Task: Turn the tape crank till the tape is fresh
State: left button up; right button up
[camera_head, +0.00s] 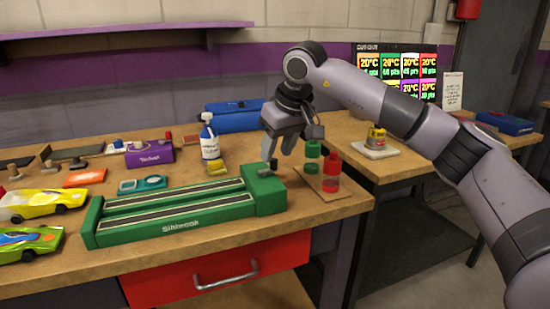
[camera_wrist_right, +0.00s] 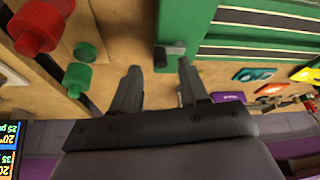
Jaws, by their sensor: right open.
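A green track cleaner (camera_head: 180,215) with two long dark tape strips lies along the front of the workbench. Its raised block (camera_head: 265,195) is at the right end, and the small grey crank (camera_head: 264,171) is on top of that block. My right gripper (camera_head: 278,154) is open, pointing down just above the block. In the right wrist view, the grey crank (camera_wrist_right: 170,54) lies just beyond the open fingertips (camera_wrist_right: 159,66), roughly in line with the gap. I cannot tell whether they touch. My left gripper is not in view.
Green and red bottles (camera_head: 331,168) stand on a small board right of the block. A spray bottle (camera_head: 209,140) and yellow sponge (camera_head: 217,168) are behind the cleaner. A purple box (camera_head: 149,154) and slot cars (camera_head: 42,203) are to the left.

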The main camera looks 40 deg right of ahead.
jog(key=shift+x, duration=1.25)
grip_shut()
